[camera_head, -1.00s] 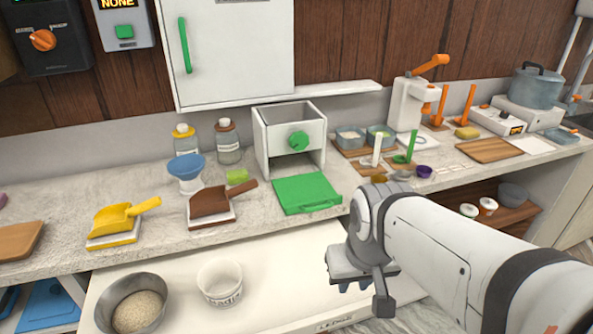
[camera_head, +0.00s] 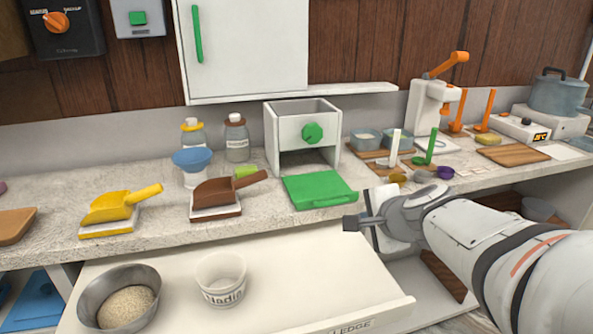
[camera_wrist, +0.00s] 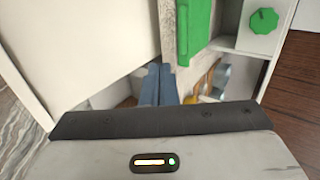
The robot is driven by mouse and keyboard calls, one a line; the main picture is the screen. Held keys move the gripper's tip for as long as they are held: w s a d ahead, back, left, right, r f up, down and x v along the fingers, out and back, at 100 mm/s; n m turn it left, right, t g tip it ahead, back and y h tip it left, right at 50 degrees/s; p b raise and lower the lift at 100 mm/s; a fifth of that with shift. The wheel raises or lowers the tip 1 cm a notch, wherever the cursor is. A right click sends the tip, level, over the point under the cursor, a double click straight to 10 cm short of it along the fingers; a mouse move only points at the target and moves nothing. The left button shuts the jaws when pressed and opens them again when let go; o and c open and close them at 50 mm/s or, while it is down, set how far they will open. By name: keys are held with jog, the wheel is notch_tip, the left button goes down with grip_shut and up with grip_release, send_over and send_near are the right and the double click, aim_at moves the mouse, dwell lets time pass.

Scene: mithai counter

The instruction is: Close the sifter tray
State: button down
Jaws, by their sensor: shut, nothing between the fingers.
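The sifter is a white open-topped box (camera_head: 285,130) with a green knob (camera_head: 312,132), at the back of the counter. Its flat green tray (camera_head: 318,190) sticks out of the lower front opening toward the counter's front edge. My gripper's blue fingers (camera_wrist: 158,72) are together and empty, apart from the tray in that view.
A brown scoop (camera_head: 215,191) lies left of the tray. White- and green-handled tools (camera_head: 432,146) stand to its right.

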jog(key=w+r+b+x, duration=0.1)
jog(key=r+b+x, duration=0.1)
jog(key=x, duration=1)
jog(key=shift+w+a+r, duration=0.15)
jog(key=shift+w+a, duration=0.15)
jog(key=shift+w, duration=0.05)
